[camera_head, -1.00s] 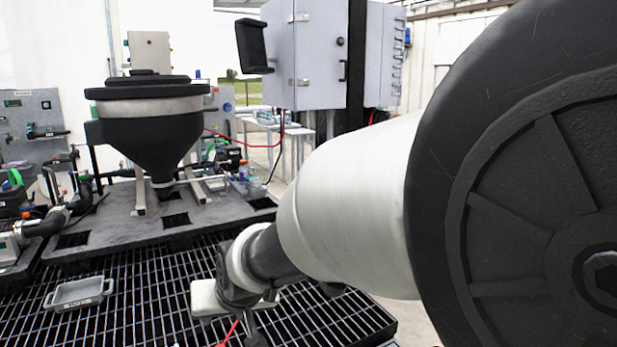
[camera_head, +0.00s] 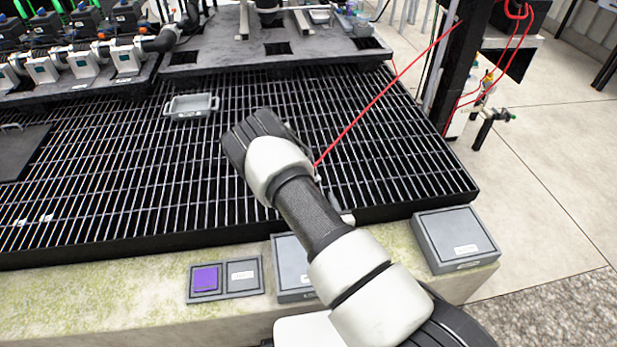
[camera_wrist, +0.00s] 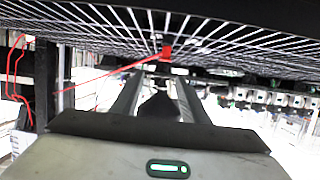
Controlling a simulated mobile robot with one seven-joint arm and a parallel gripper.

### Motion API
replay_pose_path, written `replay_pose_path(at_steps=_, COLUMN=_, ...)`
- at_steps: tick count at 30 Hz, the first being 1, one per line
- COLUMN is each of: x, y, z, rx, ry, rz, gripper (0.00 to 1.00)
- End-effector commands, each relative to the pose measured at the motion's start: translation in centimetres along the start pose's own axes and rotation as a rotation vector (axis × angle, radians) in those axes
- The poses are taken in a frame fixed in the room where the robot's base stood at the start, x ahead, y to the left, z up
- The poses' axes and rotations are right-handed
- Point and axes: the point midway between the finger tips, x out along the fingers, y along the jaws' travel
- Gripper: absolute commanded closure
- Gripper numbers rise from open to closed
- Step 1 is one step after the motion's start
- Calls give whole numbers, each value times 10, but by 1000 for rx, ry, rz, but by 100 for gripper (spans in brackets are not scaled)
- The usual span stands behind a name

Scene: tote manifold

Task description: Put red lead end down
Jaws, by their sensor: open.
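The red lead (camera_head: 385,94) runs from the post at the upper right down to near my wrist, over the black grating (camera_head: 400,150). In the wrist view, the red lead end (camera_wrist: 166,51) shows just beyond the fingertips, close to the grating, with its cord trailing left. My gripper (camera_wrist: 158,74) is open, with a gap between its two fingers. I cannot tell whether the lead end touches the grating. In the head view my arm mostly hides the gripper and the lead end.
A small grey tray (camera_head: 191,107) sits on the grating. Grey boxes (camera_head: 456,240) and a purple-marked panel (camera_head: 205,279) lie on the front ledge. A row of valves (camera_head: 85,60) stands at the upper left. Much of the grating left of my arm is clear.

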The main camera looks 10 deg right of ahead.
Motion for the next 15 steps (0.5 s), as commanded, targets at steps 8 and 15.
replay_pose_path(at_steps=8, x=4, y=-2, z=15, rx=-27, ry=33, rz=-38, gripper=59)
replay_pose_path(at_steps=15, x=55, y=-3, z=14, rx=-27, ry=34, rz=-38, gripper=59)
